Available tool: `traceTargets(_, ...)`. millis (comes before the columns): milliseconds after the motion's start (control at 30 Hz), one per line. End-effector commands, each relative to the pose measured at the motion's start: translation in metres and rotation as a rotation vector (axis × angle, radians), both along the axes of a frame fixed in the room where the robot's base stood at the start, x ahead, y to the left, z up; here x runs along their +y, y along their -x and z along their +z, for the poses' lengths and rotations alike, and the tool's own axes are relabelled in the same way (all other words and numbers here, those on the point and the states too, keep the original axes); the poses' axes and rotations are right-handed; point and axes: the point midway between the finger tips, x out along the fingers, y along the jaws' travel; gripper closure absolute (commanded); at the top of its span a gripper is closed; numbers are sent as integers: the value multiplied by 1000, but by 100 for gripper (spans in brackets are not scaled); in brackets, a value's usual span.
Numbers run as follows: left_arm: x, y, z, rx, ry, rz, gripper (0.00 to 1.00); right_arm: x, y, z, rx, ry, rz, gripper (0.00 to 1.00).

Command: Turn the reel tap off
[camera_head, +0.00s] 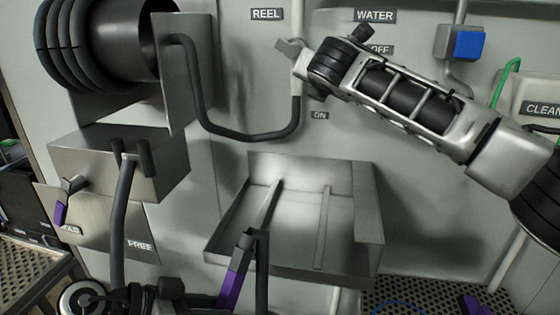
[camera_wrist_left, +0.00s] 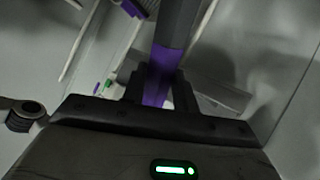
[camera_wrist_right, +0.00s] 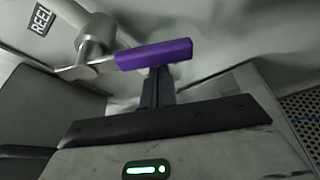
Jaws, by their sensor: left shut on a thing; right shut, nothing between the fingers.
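The reel tap's metal valve body (camera_wrist_right: 97,38) and purple lever handle (camera_wrist_right: 155,54) show in the right wrist view. The handle points away from the REEL sign (camera_wrist_right: 40,19). My right gripper (camera_wrist_right: 158,78) is shut and empty, its tips close against or just under the handle; I cannot tell if they touch. In the head view my right arm covers the handle; only a metal end piece (camera_head: 289,50) shows. The OFF sign (camera_head: 380,49) is partly covered; the ON sign (camera_head: 320,115) is below. My left gripper (camera_wrist_left: 158,88) is shut on a dark wand's purple band (camera_wrist_left: 160,68).
A hose reel (camera_head: 100,45) with a bracket and bent black pipe (camera_head: 245,134) is left of the tap. A metal tray (camera_head: 300,262) juts out below. A blue box (camera_head: 469,45) and green hose (camera_head: 508,75) are at right.

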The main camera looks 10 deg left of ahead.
Motion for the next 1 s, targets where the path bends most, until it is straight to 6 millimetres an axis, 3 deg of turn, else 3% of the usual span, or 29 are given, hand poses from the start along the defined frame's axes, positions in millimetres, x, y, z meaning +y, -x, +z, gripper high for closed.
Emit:
traceTargets(233, 0, 0, 1, -3, 1, 0, 100, -10, 0, 17, -3, 179, -1, 100)
traceTargets(600, 0, 0, 1, -3, 1, 0, 100, -15, 0, 33, -3, 183, 0, 100)
traceTargets(1000, 0, 0, 1, -3, 1, 0, 100, -15, 0, 36, -2, 183, 1, 100)
